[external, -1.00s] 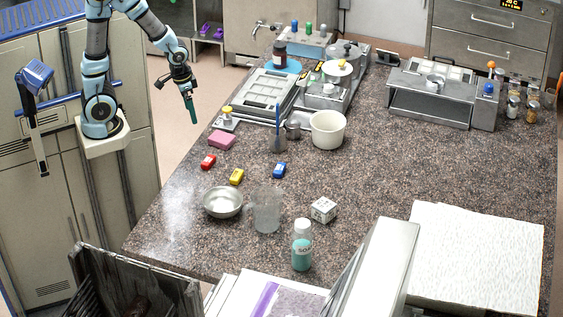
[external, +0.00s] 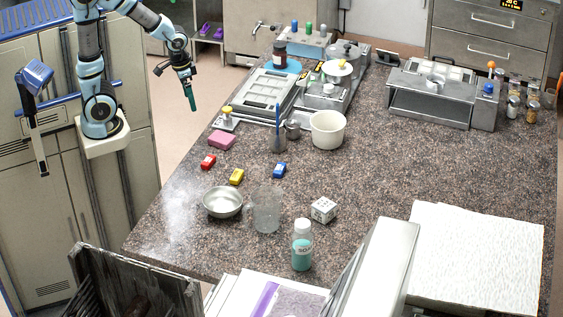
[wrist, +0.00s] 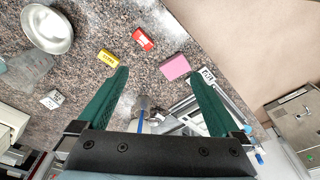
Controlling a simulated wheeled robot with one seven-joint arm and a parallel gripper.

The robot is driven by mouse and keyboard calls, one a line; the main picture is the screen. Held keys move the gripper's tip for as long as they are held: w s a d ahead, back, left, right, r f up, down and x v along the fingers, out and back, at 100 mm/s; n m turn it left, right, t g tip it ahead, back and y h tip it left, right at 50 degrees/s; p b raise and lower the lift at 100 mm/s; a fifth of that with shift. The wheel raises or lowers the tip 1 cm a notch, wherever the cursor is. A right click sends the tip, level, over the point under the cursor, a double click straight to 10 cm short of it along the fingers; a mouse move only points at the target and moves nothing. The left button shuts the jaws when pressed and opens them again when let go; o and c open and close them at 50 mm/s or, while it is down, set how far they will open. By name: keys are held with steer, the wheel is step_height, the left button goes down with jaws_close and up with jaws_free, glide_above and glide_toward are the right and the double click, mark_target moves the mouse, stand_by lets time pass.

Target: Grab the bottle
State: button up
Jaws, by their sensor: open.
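A clear bottle with teal liquid and a white cap (external: 302,247) stands upright near the front edge of the speckled counter in the external view. A second, dark bottle (external: 280,53) with a purplish cap stands at the far back left. My gripper (external: 191,100) is high at the left, beyond the counter's left edge and far from both bottles. In the wrist view my gripper (wrist: 160,95) is open, its two green fingers wide apart with nothing between them. I cannot make out the teal bottle in the wrist view.
On the counter (external: 400,170) stand a metal bowl (external: 222,203), a clear beaker (external: 267,212), a white die (external: 323,210), a white pot (external: 328,130) and small red, yellow and blue blocks. A metal box stands just right of the teal bottle. The middle right is clear.

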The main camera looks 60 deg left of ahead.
mark_target(297, 235)
steer(key=w+d+f+m+t+h+b, duration=0.2)
steer(key=w+d+b, duration=0.4)
steer(key=d, duration=0.7)
steer(key=w+d+f+m+t+h+b, duration=0.25)
steer(key=w+d, duration=0.55)
steer(key=d, duration=0.5)
steer(key=s+d+r+m+t+h+b, duration=0.1)
steer(key=s+d+r+h+b, duration=0.15)
steer(key=d, duration=0.75)
steer(key=s+d+r+m+t+h+b, duration=0.1)
steer(key=s+d+b, duration=0.15)
steer(key=d, duration=0.75)
steer(key=s+d+r+m+t+h+b, duration=0.15)
steer(key=s+d, duration=0.25)
steer(key=d, duration=0.5)
steer(key=w+d+f, duration=0.1)
steer(key=f, duration=0.4)
steer(key=w+d+f, duration=0.1)
steer(key=w+f, duration=0.1)
steer(key=f, duration=0.3)
steer(key=w+d+f+p, duration=0.1)
steer(key=d+f, duration=0.1)
steer(key=f, duration=0.2)
steer(key=shift+w+f, duration=0.3)
steer(key=shift+f, duration=0.1)
steer(key=shift+f+p+x, duration=0.25)
steer(key=shift+p+x, duration=0.9)
steer(key=shift+x, duration=1.3)
steer(key=shift+s, duration=0.15)
steer(key=shift+c, duration=0.2)
